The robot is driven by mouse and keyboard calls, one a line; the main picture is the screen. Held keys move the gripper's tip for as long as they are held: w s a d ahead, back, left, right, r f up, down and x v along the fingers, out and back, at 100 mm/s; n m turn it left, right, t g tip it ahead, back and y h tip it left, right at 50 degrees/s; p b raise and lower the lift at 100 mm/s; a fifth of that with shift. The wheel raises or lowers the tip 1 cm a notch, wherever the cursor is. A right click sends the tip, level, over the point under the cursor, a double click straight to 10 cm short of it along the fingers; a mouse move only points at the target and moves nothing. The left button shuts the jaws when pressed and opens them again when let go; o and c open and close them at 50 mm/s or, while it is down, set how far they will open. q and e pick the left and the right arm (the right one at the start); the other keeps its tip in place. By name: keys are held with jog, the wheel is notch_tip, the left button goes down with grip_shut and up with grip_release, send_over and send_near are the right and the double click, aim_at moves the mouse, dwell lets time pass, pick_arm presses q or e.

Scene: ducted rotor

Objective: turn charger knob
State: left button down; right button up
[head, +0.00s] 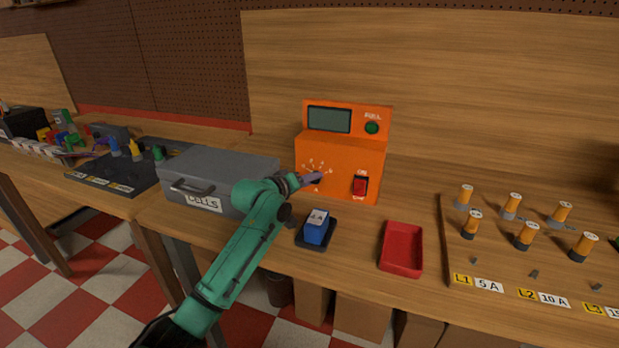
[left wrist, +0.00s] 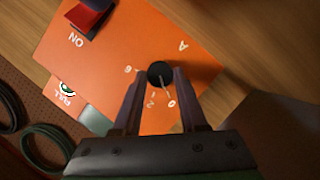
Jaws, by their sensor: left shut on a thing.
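The orange charger (head: 342,160) stands upright on the bench with a dark screen, a green lamp marked FULL and a red rocker switch (head: 360,186). Its dial has white tick marks at the lower left of the front. The black round knob (left wrist: 160,71) shows between my left fingers in the left wrist view. Its white line points toward the dial's 0 mark. My left gripper (head: 312,178) is at the dial and shut on the knob, hiding most of it in the head view. My right gripper is not in view.
A grey case marked CELLS (head: 225,165) stands left of the charger, near my left arm. A blue cell (head: 316,228) sits on a dark pad in front. A red tray (head: 402,248) lies to the right, beside a board (head: 510,270) of orange-topped cylinders.

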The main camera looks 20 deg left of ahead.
pick_arm(q)
jog(key=m+y+p, duration=0.1)
jog(key=p, duration=0.1)
jog(key=m+p, duration=0.1)
jog(key=p, duration=0.1)
jog(key=shift+d+r+m+g+y, duration=0.15)
jog(key=shift+r+m+g+y, duration=0.15)
jog(key=shift+r+m+y, duration=0.1)
jog(key=shift+m+y+p, duration=0.4)
jog(key=shift+m+p, duration=0.2)
jog(key=shift+p, duration=0.1)
jog(key=shift+d+f+m+y+p, duration=0.15)
jog(key=shift+m+y+p, duration=0.2)
jog(key=shift+m+y, duration=0.2)
jog(key=shift+d+f+m+y, duration=0.1)
jog(key=shift+d+m+y, duration=0.05)
jog(key=shift+m+y, duration=0.65)
jog(key=shift+d+m+y+b, duration=0.2)
jog(key=shift+m+y+b, duration=0.5)
jog(key=shift+m, duration=0.95)
jog(key=shift+c, duration=2.2)
grip_release()
